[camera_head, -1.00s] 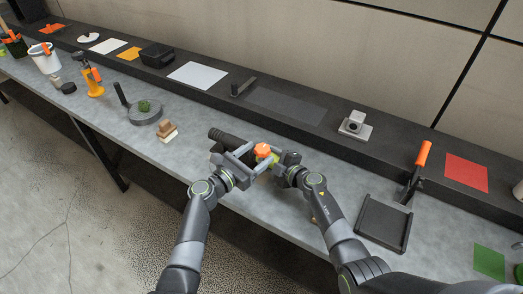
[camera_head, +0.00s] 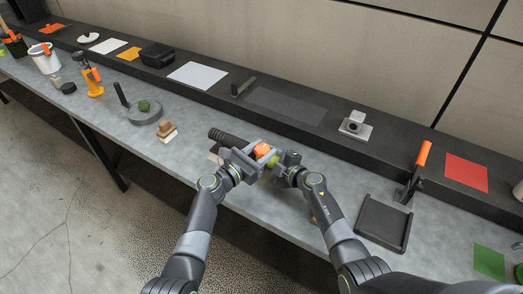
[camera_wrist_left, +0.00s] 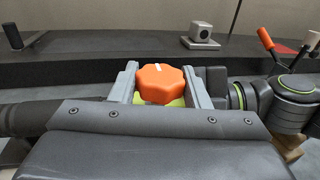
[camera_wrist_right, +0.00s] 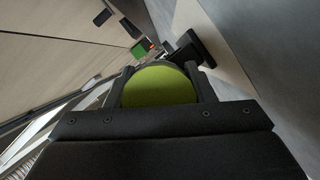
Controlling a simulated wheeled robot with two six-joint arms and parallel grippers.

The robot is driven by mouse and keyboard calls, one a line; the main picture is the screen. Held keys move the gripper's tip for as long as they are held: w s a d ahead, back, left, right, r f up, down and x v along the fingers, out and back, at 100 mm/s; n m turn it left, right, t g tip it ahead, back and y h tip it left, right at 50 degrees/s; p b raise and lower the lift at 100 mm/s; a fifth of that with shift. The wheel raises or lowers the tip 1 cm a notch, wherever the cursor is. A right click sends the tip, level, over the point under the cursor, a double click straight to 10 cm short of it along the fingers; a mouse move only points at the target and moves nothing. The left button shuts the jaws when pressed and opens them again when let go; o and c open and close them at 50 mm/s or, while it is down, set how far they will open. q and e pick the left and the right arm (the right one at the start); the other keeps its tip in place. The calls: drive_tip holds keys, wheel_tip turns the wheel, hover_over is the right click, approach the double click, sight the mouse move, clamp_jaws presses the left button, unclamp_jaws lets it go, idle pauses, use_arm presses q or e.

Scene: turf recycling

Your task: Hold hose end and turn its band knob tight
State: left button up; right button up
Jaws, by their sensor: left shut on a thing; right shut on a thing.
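The orange band knob (camera_head: 262,149) has lobed sides and sits on the yellow-green band at the hose end. In the left wrist view the knob (camera_wrist_left: 160,84) shows a white mark on top. My left gripper (camera_head: 259,153) is shut on the knob, one grey finger on each side. The black ribbed hose (camera_head: 229,138) runs off to the left behind it. My right gripper (camera_head: 273,161) is shut on the green hose end (camera_wrist_right: 157,84), which fills the space between its fingers in the right wrist view. The grippers hide much of the hose end.
A black tray (camera_head: 383,222) lies to the right beside an orange-handled tool (camera_head: 421,160). A round grey plate (camera_head: 148,117) and stacked small blocks (camera_head: 165,132) stand to the left. A grey block fixture (camera_head: 355,127) sits on the raised back ledge. The front edge is near my arms.

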use_arm(q)
drive_tip(key=shift+m+g+h, duration=0.3)
drive_tip(key=shift+m+g, duration=0.1)
drive_tip(key=shift+f+m+g+h, duration=0.1)
drive_tip(key=shift+m+g+h, duration=0.7)
drive_tip(key=shift+m+g, duration=0.6)
drive_tip(key=shift+f+m+g+h, duration=0.1)
drive_tip(key=shift+m+g+h, duration=0.75)
drive_tip(key=shift+g, duration=1.05)
drive_tip(key=shift+m+g, duration=0.45)
drive_tip(key=shift+g, duration=0.15)
drive_tip(key=shift+r, duration=0.1)
drive_tip(key=o, duration=1)
drive_tip(key=shift+c, duration=0.2)
drive_tip(key=shift+a, duration=0.1)
drive_tip(key=s+a, duration=0.2)
drive_tip(key=a, duration=0.9)
drive_tip(key=shift+a, duration=0.35)
drive_tip(key=shift+s, duration=0.1)
